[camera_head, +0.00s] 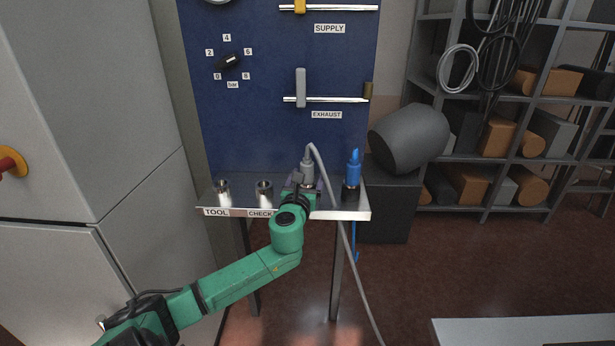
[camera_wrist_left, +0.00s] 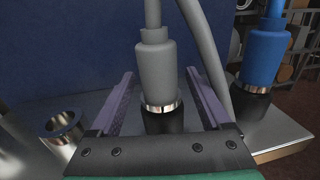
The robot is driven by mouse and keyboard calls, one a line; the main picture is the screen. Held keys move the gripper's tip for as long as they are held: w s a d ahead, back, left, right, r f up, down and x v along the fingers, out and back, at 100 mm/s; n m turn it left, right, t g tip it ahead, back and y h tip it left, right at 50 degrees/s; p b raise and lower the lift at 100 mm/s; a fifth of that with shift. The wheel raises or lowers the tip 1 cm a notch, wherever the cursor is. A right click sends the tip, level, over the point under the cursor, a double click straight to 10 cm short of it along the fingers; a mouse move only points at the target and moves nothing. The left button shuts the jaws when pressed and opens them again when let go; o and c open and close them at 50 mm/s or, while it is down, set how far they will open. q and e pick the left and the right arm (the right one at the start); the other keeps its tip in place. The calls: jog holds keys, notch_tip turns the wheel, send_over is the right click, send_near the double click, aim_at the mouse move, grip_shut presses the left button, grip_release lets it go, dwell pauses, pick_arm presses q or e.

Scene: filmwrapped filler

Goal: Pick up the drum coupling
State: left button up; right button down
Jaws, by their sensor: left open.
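The drum coupling appears to be the grey coupling (camera_head: 307,170) with a grey hose, upright on the shelf below the blue panel. In the left wrist view the grey coupling (camera_wrist_left: 156,72) has a shiny metal ring at its lower end and sits in a black holder (camera_wrist_left: 163,121). My left gripper (camera_head: 303,183) is open, with one finger on each side of the coupling. In the wrist view the left gripper's fingers (camera_wrist_left: 160,100) show gaps to the grey body. My right gripper is not in view.
A blue coupling (camera_head: 353,168) stands in a holder to the right. Two empty metal sockets (camera_head: 223,187) (camera_head: 264,187) are on the shelf (camera_head: 335,213) to the left. The grey hose (camera_head: 350,262) hangs down past the shelf's front. A grey drum (camera_head: 409,139) lies at right.

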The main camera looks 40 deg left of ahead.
pick_arm(q)
jog(key=shift+s, duration=0.15)
jog(key=c, duration=0.4)
jog(key=shift+d+r, duration=0.1)
grip_shut()
